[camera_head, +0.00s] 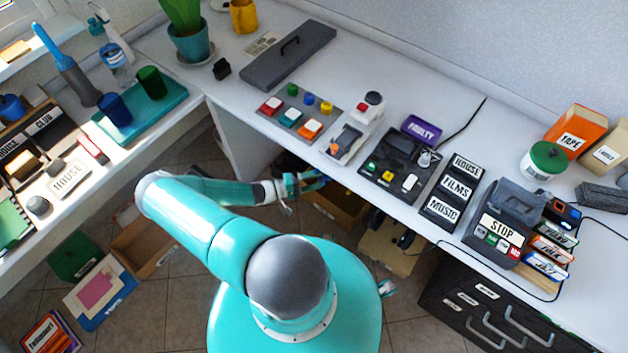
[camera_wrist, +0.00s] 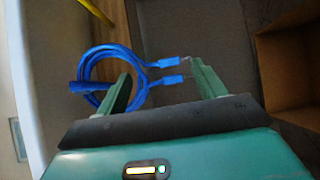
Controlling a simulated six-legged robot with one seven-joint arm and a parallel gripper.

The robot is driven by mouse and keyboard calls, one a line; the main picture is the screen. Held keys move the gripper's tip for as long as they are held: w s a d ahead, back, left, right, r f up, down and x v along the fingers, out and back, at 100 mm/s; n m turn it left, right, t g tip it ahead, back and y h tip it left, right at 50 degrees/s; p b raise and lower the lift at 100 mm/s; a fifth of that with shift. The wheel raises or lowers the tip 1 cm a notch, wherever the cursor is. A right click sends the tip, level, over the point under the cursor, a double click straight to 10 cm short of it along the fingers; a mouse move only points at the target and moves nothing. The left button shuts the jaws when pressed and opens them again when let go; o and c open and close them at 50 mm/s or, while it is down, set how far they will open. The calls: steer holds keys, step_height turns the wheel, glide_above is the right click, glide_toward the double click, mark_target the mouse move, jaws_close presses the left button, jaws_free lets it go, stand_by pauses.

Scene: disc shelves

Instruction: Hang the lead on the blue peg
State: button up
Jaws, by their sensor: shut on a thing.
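The lead (camera_wrist: 88,58) is a coiled blue cable with two blue plug ends in the wrist view. The plug ends lie between the fingers of my gripper (camera_wrist: 160,72), and the loop hangs out past the left finger. My gripper is shut on the lead, with its fingers held apart by it.
The white desk (camera_head: 235,95) carries a button panel (camera_head: 300,113), a black control box (camera_head: 395,165) and labelled blocks (camera_head: 453,190). Cardboard boxes (camera_head: 335,205) stand below the desk near my gripper. A dark drawer cabinet (camera_head: 490,310) stands at the lower right.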

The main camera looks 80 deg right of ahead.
steer(key=o, duration=1.2)
steer(key=shift+c, duration=0.2)
steer(key=shift+w, duration=0.1)
steer(key=v, duration=1.3)
steer(key=shift+w+a, duration=0.25)
steer(key=shift+r, duration=0.1)
